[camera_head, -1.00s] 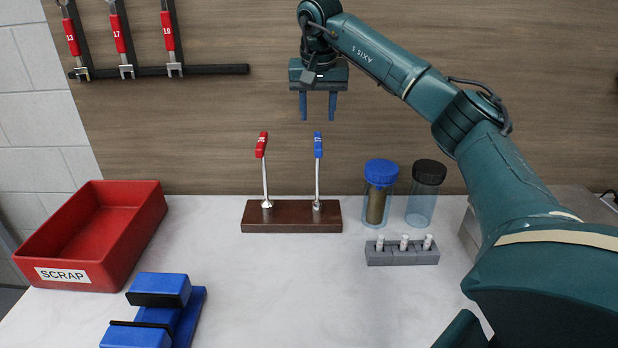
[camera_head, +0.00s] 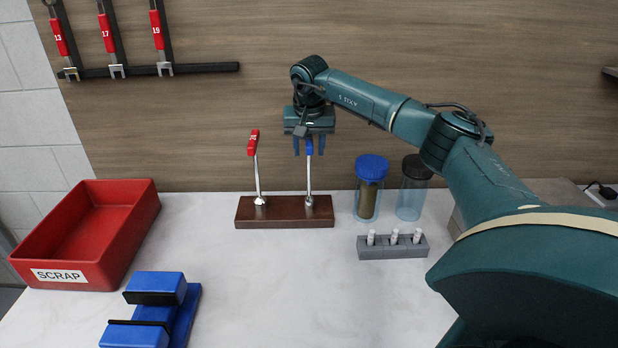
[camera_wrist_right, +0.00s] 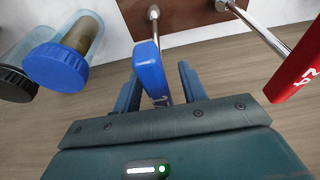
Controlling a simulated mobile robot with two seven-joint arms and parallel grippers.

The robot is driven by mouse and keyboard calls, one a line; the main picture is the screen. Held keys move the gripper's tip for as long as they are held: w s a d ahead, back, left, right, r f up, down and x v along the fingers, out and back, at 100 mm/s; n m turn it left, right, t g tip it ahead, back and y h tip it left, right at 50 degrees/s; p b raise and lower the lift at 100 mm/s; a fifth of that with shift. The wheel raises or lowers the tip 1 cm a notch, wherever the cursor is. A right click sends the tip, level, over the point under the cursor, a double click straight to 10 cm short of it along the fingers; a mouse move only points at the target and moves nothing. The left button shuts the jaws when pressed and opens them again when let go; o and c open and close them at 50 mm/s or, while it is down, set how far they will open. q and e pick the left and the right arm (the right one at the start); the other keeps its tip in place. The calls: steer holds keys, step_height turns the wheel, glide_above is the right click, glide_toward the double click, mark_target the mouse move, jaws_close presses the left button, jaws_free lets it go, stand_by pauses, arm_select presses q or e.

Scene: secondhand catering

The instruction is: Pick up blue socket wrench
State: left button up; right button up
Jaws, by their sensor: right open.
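The blue socket wrench (camera_head: 308,172) stands upright in the brown wooden stand (camera_head: 284,223), its blue handle at the top. My right gripper (camera_head: 310,152) is over it from above, open, with its fingers pointing down at handle height. In the right wrist view, the blue handle (camera_wrist_right: 149,72) reaches in between the two open fingers (camera_wrist_right: 157,88) with gaps on both sides. The red socket wrench (camera_head: 256,170) stands in the same stand to the left; its handle also shows in the right wrist view (camera_wrist_right: 299,68). My left gripper is not in view.
A blue-lidded jar (camera_head: 370,186), a black-lidded jar (camera_head: 413,187) and a grey holder with white pegs (camera_head: 393,250) stand to the right. A red scrap bin (camera_head: 122,258) and a blue block fixture (camera_head: 181,318) are at left. The front middle of the table is clear.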

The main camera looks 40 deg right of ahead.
jaws_close()
stand_by(0.3)
steer(key=shift+r, duration=0.1)
